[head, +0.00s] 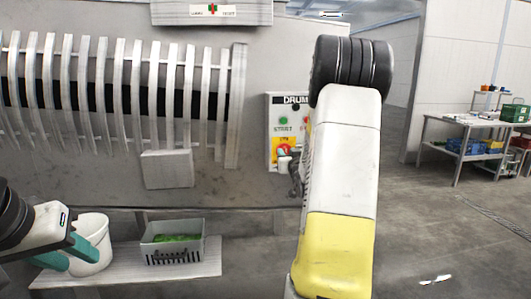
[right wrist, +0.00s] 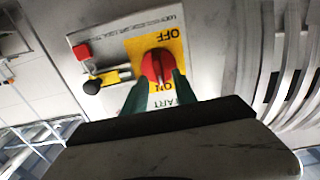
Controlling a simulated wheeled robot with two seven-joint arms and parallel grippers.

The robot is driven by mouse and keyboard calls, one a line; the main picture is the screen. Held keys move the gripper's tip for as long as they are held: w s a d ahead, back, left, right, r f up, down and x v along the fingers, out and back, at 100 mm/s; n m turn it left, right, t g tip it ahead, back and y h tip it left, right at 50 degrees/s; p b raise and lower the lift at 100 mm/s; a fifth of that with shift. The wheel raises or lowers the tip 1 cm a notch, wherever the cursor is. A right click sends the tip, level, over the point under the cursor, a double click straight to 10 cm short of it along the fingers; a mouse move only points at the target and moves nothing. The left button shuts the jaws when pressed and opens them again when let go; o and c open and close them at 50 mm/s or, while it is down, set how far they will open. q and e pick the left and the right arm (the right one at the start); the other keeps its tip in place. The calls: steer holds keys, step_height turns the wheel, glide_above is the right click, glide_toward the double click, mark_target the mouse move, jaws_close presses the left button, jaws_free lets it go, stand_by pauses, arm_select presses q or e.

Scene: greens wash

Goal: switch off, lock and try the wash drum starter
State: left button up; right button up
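The drum starter (head: 272,128) is a light panel on the machine wall in the head view, with a green start button (head: 283,120). Its red rotary switch (head: 284,146) sits on a yellow plate; my right arm hides the panel's right part. In the right wrist view the red switch (right wrist: 157,66) lies between the green fingertips of my right gripper (right wrist: 160,82), between the OFF and ON words. I cannot tell whether both fingers press on it. Beside it are a small red block (right wrist: 82,51) and a black knob (right wrist: 92,87). My left gripper (head: 70,254) is open and empty near a white bucket.
The white bucket (head: 91,232) and a grey crate of greens (head: 172,254) stand on a low shelf at the left. The ribbed drum (head: 120,95) is above them. A workbench with boxes (head: 470,124) stands far right; the floor before it is mostly clear.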

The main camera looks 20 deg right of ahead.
steer(key=shift+x, duration=0.85)
jaws_close()
